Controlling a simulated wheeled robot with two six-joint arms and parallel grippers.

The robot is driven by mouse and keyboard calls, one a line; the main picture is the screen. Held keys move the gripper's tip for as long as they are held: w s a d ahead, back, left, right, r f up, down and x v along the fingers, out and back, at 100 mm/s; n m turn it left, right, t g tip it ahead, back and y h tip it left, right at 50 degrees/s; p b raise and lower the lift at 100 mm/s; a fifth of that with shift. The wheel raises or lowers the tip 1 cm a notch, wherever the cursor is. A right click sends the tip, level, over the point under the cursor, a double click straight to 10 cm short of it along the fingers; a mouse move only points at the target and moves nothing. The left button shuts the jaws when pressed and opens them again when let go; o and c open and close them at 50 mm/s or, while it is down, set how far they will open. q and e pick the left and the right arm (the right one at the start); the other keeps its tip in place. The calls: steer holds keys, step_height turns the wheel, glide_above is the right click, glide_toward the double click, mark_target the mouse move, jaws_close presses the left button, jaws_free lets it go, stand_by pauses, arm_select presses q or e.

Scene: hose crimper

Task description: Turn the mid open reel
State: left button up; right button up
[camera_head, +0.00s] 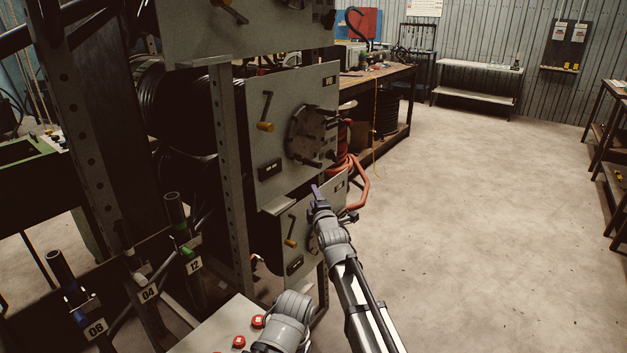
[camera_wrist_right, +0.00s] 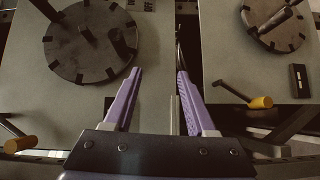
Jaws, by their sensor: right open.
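The mid reel's grey panel (camera_head: 322,85) stands in the rack in the head view. It carries a dark round disc (camera_head: 308,135) and a crank with an orange knob (camera_head: 265,127). In the wrist view this disc (camera_wrist_right: 90,40) appears to be the left one, with a yellow knob (camera_wrist_right: 20,144) at lower left. My right gripper (camera_head: 316,190) is open and empty, near the gap between the mid panel and the panel below. Its purple fingers (camera_wrist_right: 158,85) point toward the panels, touching neither disc. My left gripper is out of view.
The lower panel (camera_head: 280,218) has its own crank and disc (camera_wrist_right: 278,20), partly behind my right arm. Red hose (camera_head: 362,182) hangs beside the rack. Numbered hose holders (camera_head: 194,266) stand at left. The floor (camera_head: 480,230) at right is clear.

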mark_target(314, 166)
steer(key=shift+w+a+r+n+t, duration=0.1)
steer(key=shift+w+r+n+t, duration=0.55)
steer(key=shift+w+r, duration=0.8)
steer(key=shift+w+a+r+n+t, duration=0.1)
steer(key=shift+w+r+n+t, duration=0.6)
steer(key=shift+w, duration=1.45)
steer(key=shift+w+r+n+t, duration=0.5)
steer(key=shift+w+r, duration=0.65)
steer(key=shift+w, duration=0.65)
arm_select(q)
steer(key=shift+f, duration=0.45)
arm_select(e)
steer(key=shift+c, duration=0.4)
jaws_close()
steer(key=shift+s, duration=0.1)
